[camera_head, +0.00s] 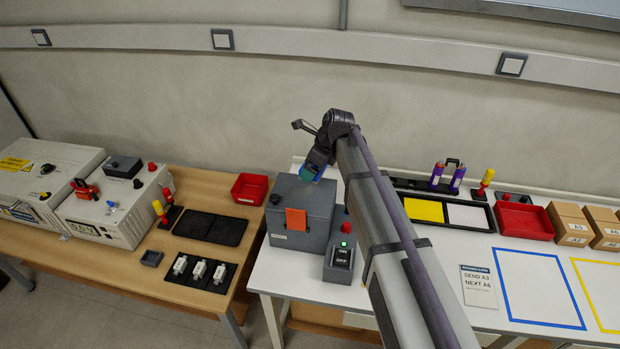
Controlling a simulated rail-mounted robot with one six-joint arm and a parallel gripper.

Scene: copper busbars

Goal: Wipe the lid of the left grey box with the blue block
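My gripper (314,167) points down at the back right of the dark grey box (292,228) on the white table. A small blue block (308,173) shows at its tip and appears held between the fingers, which are mostly hidden. I cannot tell whether the block touches the top of this box. The dark grey box has an orange flap (295,219) on its front and a black knob on its top. Two light grey boxes stand on the wooden table: one at the far left (45,175) with a yellow label, the other (118,215) beside it with knobs.
A small control box (343,258) with a green light and a red knob stands right of the dark grey box. A red tray (250,188) and black trays (211,227) lie on the wooden table. My arm covers the white table's middle.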

